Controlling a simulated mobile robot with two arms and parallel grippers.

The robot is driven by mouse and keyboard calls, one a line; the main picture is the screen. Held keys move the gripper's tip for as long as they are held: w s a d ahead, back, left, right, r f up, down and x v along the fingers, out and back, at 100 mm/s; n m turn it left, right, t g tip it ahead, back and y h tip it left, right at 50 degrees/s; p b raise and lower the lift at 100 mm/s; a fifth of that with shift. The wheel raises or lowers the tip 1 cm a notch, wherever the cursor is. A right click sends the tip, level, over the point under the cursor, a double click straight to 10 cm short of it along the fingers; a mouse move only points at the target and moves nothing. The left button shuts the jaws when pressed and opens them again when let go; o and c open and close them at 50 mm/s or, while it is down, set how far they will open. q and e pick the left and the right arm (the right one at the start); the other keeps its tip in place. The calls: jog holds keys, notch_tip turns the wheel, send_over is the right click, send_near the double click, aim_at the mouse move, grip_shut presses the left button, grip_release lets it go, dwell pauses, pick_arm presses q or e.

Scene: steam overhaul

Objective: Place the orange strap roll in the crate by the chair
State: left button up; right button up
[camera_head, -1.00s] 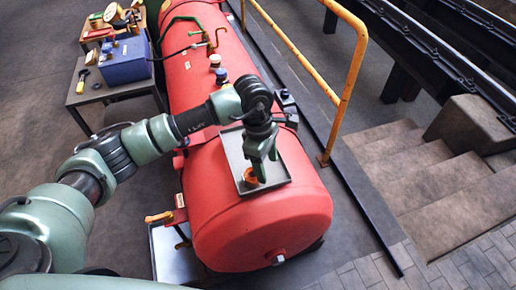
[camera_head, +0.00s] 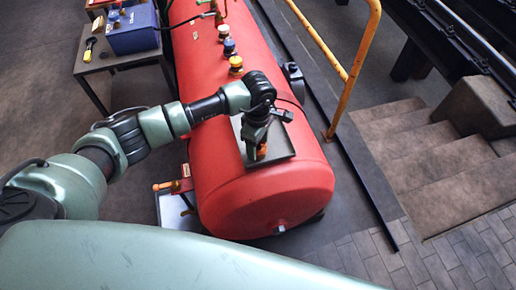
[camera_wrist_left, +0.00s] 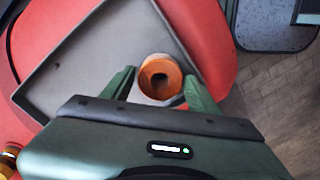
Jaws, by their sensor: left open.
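The orange strap roll (camera_wrist_left: 160,75) is a short ring with a dark hole. It sits on a grey tray (camera_wrist_left: 95,55) on top of a red tank. In the head view the roll (camera_head: 262,150) shows partly beside my left gripper (camera_head: 256,152), on the same tray (camera_head: 282,142). My left gripper also shows in the wrist view (camera_wrist_left: 160,86), open, with one finger on each side of the roll. I cannot tell whether the fingers touch it. I do not see the crate or the chair. My right gripper is not in view.
The red tank (camera_head: 265,195) carries several coloured fittings (camera_head: 235,65). A yellow handrail (camera_head: 350,75) and steps (camera_head: 430,155) lie to its right. A dark table (camera_head: 98,62) with a blue toolbox (camera_head: 132,28) stands at the upper left. Paved floor (camera_head: 400,260) is clear at the lower right.

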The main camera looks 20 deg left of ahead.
pick_arm(q)
grip_shut()
jog(key=shift+r, duration=0.1)
